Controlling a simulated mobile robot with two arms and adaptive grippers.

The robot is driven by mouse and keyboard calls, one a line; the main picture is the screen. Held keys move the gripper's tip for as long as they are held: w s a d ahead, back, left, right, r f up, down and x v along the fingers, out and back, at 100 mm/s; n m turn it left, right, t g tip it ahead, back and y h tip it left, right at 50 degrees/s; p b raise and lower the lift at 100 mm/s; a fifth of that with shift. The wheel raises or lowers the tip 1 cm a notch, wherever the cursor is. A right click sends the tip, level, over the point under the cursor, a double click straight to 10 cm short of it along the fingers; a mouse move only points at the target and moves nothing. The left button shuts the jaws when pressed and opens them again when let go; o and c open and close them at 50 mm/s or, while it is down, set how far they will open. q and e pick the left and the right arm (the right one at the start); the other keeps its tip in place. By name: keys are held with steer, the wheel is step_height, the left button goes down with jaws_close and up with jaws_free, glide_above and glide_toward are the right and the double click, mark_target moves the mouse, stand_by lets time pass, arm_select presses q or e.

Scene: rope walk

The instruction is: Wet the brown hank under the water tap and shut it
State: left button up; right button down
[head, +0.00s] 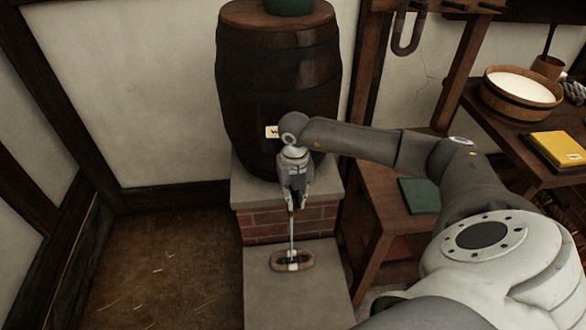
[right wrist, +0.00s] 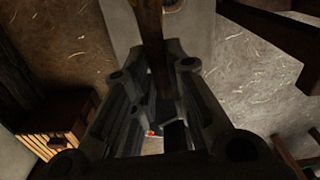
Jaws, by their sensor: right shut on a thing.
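The dark wooden barrel (head: 278,85) with a pale label stands upright on a brick base. My right gripper (head: 291,205) points down in front of it and is shut at the water tap, which it mostly hides. In the right wrist view a brown wooden piece (right wrist: 149,25), apparently part of the tap, runs between the fingers. A thin pale stream (head: 291,235) drops from below the gripper onto the brown hank (head: 278,262). The hank is an oval ring with a pale band, lying on the grey slab (head: 265,300). My left gripper is not in view.
A low wooden stand (head: 375,235) with a green book-like thing (head: 419,196) is to the right. A bench (head: 490,118) at far right holds a wooden tub (head: 522,95) and a yellow book-like thing (head: 557,148). The floor (head: 150,250) at left is clear but for straw.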

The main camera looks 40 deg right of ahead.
mark_target(295, 199)
stand_by(0.3)
steer(key=c, duration=1.4)
jaws_free()
step_height(295, 199, up, 12)
steer(key=shift+r, duration=0.1)
